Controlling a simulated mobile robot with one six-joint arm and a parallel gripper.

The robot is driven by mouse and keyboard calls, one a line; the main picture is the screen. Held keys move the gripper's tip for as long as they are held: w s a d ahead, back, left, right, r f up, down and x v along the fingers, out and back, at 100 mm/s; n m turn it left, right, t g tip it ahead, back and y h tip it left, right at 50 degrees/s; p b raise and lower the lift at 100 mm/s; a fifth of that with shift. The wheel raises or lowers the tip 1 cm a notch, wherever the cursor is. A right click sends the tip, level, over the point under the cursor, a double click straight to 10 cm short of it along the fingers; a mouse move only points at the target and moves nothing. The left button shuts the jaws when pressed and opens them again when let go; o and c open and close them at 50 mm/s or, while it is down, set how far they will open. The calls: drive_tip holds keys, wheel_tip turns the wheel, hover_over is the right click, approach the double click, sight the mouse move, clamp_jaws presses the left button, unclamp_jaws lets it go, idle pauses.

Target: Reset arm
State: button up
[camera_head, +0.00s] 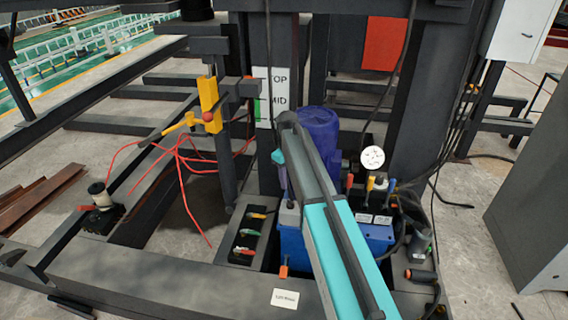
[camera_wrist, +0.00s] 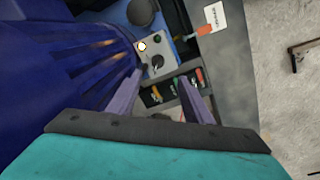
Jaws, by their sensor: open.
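My teal and black arm (camera_head: 335,245) reaches up from the bottom of the head view, in front of the blue machine. My gripper (camera_wrist: 158,80) shows in the wrist view with its two grey fingers apart and nothing between them. It points toward a grey panel (camera_wrist: 154,60) with a lit button and dark knobs, and a dark tray (camera_wrist: 170,88) with coloured handles. A blue ribbed motor (camera_wrist: 70,65) is close on the left of the gripper. In the head view the fingers are not clearly made out beside the arm.
The blue motor (camera_head: 319,128) stands behind my arm. A dark post with a TOP and MID sign (camera_head: 271,94) rises left of it. Red wires (camera_head: 183,160) hang from a yellow bracket (camera_head: 209,98). A white round gauge (camera_head: 372,158) and a grey cabinet (camera_head: 535,190) are to the right.

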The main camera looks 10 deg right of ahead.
drive_tip(key=s+d+f+m+g, duration=0.2)
drive_tip(key=s+f+m+g, duration=0.15)
drive_tip(key=s+f, duration=2.05)
drive_tip(key=s+f+m, duration=0.1)
drive_tip(key=s+f, duration=0.3)
drive_tip(key=s, duration=0.6)
drive_tip(key=s+f+m+g, duration=0.1)
drive_tip(key=s+f, duration=0.4)
drive_tip(key=s, duration=0.5)
drive_tip(key=s+f+m+g, duration=0.1)
drive_tip(key=s+f, duration=0.3)
drive_tip(key=s, duration=0.6)
drive_tip(key=shift+f+m+y, duration=0.2)
drive_tip(key=shift+m+y, duration=0.1)
drive_tip(key=shift+m, duration=0.35)
drive_tip(key=c, duration=0.3)
drive_tip(key=shift+s, duration=0.2)
drive_tip(key=shift+c, duration=0.2)
